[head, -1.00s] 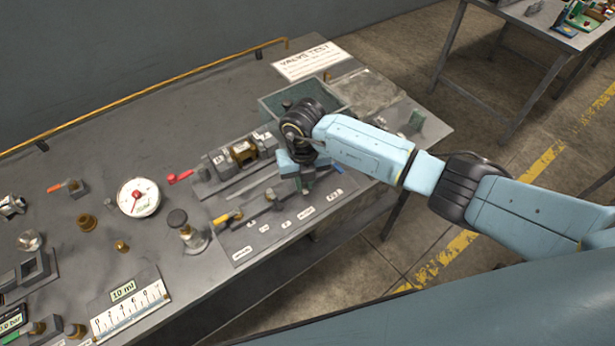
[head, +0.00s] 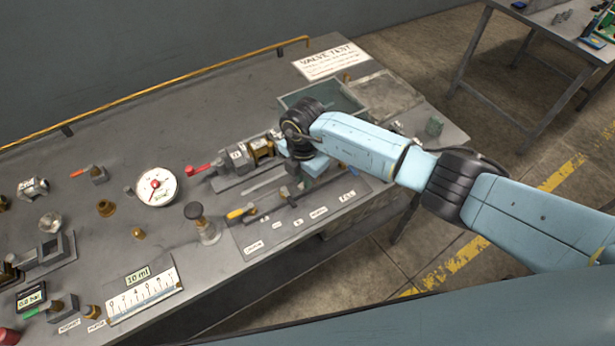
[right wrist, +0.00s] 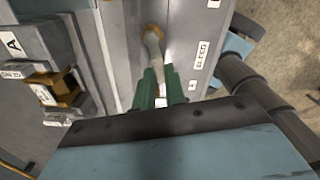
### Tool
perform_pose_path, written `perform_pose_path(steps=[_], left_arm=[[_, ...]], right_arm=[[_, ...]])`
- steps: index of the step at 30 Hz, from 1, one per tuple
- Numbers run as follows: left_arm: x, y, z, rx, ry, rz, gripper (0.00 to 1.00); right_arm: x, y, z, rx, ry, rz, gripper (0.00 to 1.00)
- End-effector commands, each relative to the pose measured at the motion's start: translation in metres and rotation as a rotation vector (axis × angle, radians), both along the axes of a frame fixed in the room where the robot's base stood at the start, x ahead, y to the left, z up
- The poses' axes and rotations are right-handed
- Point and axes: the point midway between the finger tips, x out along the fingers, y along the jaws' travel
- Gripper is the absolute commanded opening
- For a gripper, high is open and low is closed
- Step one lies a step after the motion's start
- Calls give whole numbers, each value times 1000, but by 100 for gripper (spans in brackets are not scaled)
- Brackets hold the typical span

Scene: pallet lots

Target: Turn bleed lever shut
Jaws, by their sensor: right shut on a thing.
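My right gripper (head: 297,178) is over the labelled strip at the bench's front edge, beside the brass-and-grey valve block (head: 250,152). In the right wrist view its green fingers (right wrist: 160,88) are shut on a pale bar (right wrist: 153,48) with a brassy end. I cannot tell what the bar's far end joins. My left gripper is out of view.
A green-grey open bin (head: 345,92) stands behind my right wrist. A round gauge (head: 157,187), a dark-knobbed plunger (head: 195,212) and a yellow-handled tool (head: 240,212) lie left of the gripper. A 10 ml scale (head: 145,297) is near the front. The back left of the bench is mostly clear.

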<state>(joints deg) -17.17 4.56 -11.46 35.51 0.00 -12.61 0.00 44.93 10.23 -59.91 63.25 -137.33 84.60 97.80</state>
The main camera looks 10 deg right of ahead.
Motion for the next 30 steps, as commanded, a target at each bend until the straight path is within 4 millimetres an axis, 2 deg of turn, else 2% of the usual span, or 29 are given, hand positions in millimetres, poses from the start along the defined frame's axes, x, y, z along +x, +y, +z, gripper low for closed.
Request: perform_pose_path(steps=[12, 30], left_arm=[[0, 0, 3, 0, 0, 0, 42], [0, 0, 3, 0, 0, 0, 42]], right_arm=[[9, 4, 1, -1, -3, -234, 0], [12, 5, 1, 0, -4, -286, 0]])
